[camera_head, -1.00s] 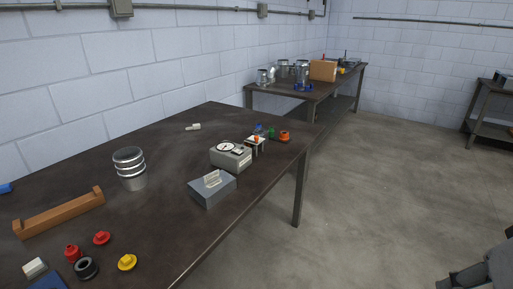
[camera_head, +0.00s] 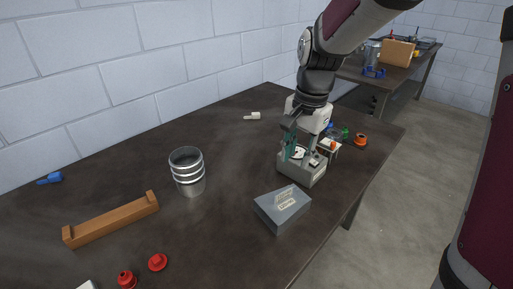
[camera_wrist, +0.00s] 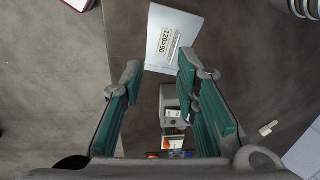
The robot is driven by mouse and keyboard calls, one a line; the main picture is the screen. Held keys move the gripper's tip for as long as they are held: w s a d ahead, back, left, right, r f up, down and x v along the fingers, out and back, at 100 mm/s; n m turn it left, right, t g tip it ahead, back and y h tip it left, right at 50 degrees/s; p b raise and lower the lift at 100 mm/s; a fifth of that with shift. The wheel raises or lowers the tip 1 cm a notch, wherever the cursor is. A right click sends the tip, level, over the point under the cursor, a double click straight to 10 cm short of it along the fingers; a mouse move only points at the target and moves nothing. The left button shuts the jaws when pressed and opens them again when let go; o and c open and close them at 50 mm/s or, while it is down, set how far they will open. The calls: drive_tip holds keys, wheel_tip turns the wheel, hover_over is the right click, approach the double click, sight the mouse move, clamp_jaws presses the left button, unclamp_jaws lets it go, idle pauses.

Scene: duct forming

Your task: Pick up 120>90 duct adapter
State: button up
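A silver ribbed metal duct piece (camera_head: 187,172) stands upright on the dark table, left of my gripper. Its edge shows at the top right of the wrist view (camera_wrist: 303,6). A grey box (camera_head: 283,208) lies nearer the front edge, right of the duct piece. In the wrist view the box (camera_wrist: 158,48) bears a label reading 120>90. My gripper (camera_head: 299,148) hangs over the table near a grey device with a dial. In the wrist view my gripper (camera_wrist: 158,76) has its teal-padded fingers wide apart, with nothing held between them.
The grey device (camera_head: 307,176) stands beneath my gripper, with small coloured parts behind it. A wooden rack (camera_head: 110,220) and red parts (camera_head: 157,262) lie on the left. The table between rack and box is mostly clear. Another table (camera_head: 400,73) stands at the back right.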

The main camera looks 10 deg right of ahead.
drive_tip(key=w+f+m+g, duration=0.1)
drive_tip(key=w+f+m, duration=0.2)
drive_tip(key=w+f, duration=0.2)
drive_tip(key=p, duration=0.1)
hover_over(283, 192)
drive_tip(key=shift+h, duration=0.4)
wheel_tip(283, 192, down, 9)
drive_tip(key=shift+s+r, duration=0.1)
drive_tip(key=shift+s, duration=0.05)
drive_tip(key=shift+w+d+f+p, duration=0.1)
drive_tip(key=shift+f+p, duration=0.1)
drive_tip(key=shift+f, duration=0.8)
drive_tip(key=shift+w+a+f+p, duration=0.1)
drive_tip(key=shift+f+p, duration=0.05)
drive_tip(key=shift+f, duration=0.8)
drive_tip(key=shift+w+d+f+p, duration=0.1)
drive_tip(key=shift+f+p, duration=0.1)
drive_tip(key=shift+f, duration=0.8)
clamp_jaws()
